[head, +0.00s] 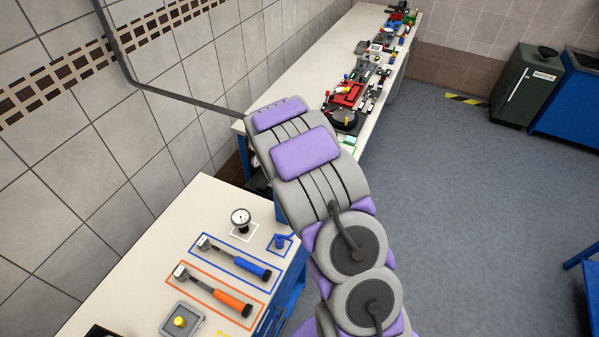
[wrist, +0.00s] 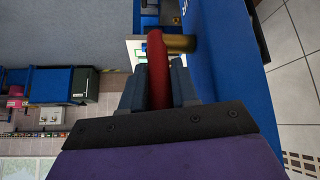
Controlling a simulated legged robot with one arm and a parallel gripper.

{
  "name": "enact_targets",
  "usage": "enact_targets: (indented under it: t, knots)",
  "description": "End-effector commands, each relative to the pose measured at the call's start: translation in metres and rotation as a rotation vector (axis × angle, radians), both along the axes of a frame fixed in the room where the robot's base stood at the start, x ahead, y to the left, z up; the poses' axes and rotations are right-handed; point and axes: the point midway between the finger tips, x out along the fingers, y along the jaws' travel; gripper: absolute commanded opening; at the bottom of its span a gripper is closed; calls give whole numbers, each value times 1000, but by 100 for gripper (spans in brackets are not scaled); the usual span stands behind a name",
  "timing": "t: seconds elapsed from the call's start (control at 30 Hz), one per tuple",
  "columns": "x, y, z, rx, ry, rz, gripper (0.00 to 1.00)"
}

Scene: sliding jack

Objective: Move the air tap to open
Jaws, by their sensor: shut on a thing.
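The air tap shows in the wrist view as a red lever handle (wrist: 157,50) with a brass body (wrist: 181,44) at its far end, next to a blue surface. My gripper (wrist: 160,75) is shut on the red handle, with one dark finger on each side of it. The handle runs lengthwise between the fingers and its upper end bends toward the brass part. The near end of the handle is hidden by the gripper's base. In the head view my own arm hides the gripper, and I cannot make out the tap there.
In the head view, a white-topped bench (head: 150,225) at lower left holds a blue-handled hammer (head: 236,258), an orange-handled hammer (head: 215,292) and a gauge (head: 240,220). A cluttered long bench (head: 297,88) stands behind. Open grey floor (head: 470,200) lies to the right.

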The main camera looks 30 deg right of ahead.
Motion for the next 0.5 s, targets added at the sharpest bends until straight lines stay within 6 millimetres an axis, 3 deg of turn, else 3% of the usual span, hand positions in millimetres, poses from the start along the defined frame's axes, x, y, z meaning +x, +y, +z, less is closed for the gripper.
enact_targets:
  t: [0.37, 0.4, 0.5]
  knots:
    - [-1, 1, -2, 4, 5, 2, 0]
    - [-1, 1, -2, 3, 5, 2, 31]
    - [-1, 1, -2, 4, 5, 1, 41]
